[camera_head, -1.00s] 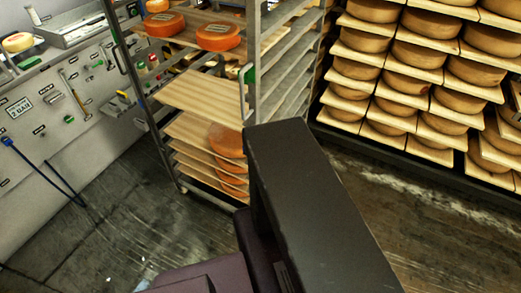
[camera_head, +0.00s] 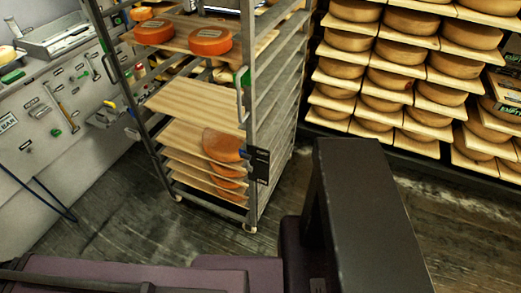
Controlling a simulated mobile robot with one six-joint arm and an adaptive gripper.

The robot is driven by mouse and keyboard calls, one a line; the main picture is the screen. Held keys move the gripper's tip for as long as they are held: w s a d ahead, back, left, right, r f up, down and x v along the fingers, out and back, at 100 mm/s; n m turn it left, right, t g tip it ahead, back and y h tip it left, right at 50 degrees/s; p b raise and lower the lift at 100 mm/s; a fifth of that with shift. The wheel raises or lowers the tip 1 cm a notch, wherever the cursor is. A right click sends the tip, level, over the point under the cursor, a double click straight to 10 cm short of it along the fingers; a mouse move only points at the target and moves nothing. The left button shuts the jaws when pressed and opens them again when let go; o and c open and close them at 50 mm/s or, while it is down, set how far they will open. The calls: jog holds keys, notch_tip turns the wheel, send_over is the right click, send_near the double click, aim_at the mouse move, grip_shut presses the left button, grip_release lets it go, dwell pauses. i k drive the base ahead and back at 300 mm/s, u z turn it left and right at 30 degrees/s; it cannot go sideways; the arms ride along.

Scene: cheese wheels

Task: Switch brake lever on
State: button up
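I cannot pick out the brake lever for certain. A wheeled metal rack (camera_head: 262,195) stands in the middle of the head view. On its front right post is a green-and-grey handle-like part (camera_head: 242,78). Lower on the same post is a small black plate (camera_head: 260,165). On the wall panel at the left are several small levers and knobs, among them a yellow-and-black handle (camera_head: 110,104) and a long upright handle (camera_head: 66,115). My gripper is not in view; only dark and purple parts of my own body show at the bottom and lower right.
The rack holds wooden boards (camera_head: 195,100) and orange cheese wheels (camera_head: 211,40). Shelves of brown cheese wheels (camera_head: 384,80) line the back right. Blue-black hoses (camera_head: 45,195) hang at the left wall. The floor (camera_head: 130,215) before the rack is clear.

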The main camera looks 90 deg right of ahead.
aim_at(247, 157)
jog(key=z, duration=0.55)
jog(key=k, duration=0.2)
jog(key=z, duration=1.95)
jog(key=k, duration=0.5)
jog(key=u, duration=0.2)
jog(key=i, duration=0.45)
